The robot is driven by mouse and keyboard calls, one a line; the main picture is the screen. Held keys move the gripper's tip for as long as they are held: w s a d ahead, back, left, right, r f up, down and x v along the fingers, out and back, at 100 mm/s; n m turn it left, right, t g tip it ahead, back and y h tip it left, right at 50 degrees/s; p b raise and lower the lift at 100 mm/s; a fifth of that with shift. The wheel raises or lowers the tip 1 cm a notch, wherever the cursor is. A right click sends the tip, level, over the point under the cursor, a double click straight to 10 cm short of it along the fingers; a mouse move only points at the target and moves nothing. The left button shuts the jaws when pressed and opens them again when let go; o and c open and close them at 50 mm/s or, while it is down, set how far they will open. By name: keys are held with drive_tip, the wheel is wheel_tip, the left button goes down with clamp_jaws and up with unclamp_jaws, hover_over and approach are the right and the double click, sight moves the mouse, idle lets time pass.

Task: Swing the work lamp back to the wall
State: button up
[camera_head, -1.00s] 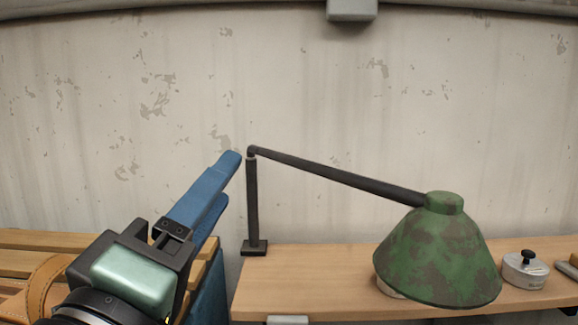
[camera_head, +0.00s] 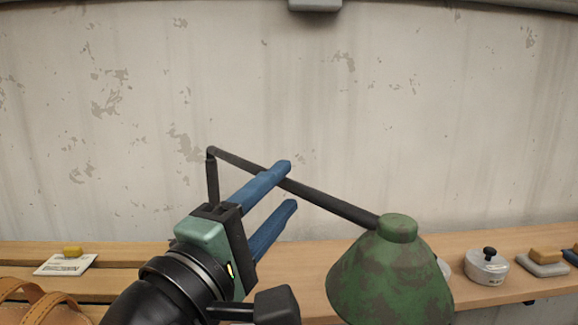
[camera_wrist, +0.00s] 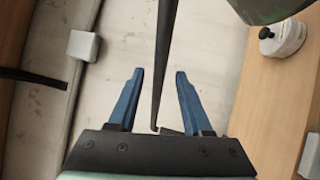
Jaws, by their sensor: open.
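The work lamp has a worn green shade (camera_head: 392,275), a thin dark arm (camera_head: 340,207) and an upright dark post (camera_head: 212,182). The shade hangs out over the bench at the right, with the arm slanting down to it from the post top. My gripper (camera_head: 287,186) is open, its blue fingers at the middle of the lamp arm. In the wrist view, the arm (camera_wrist: 163,60) runs lengthwise between the two fingers (camera_wrist: 159,73), with a gap on each side. The shade's edge (camera_wrist: 270,8) shows at the top right. The post's foot is hidden behind my gripper in the head view.
The wooden bench (camera_head: 310,262) runs along the stained wall (camera_head: 430,140). A round metal tin with a black knob (camera_head: 487,265) and a block on a grey base (camera_head: 544,262) stand right of the shade. A white card (camera_head: 66,265) lies at the left.

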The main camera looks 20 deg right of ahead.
drive_tip(key=shift+p+x, duration=0.35)
drive_tip(key=shift+x, duration=1.05)
clamp_jaws()
idle(0.4)
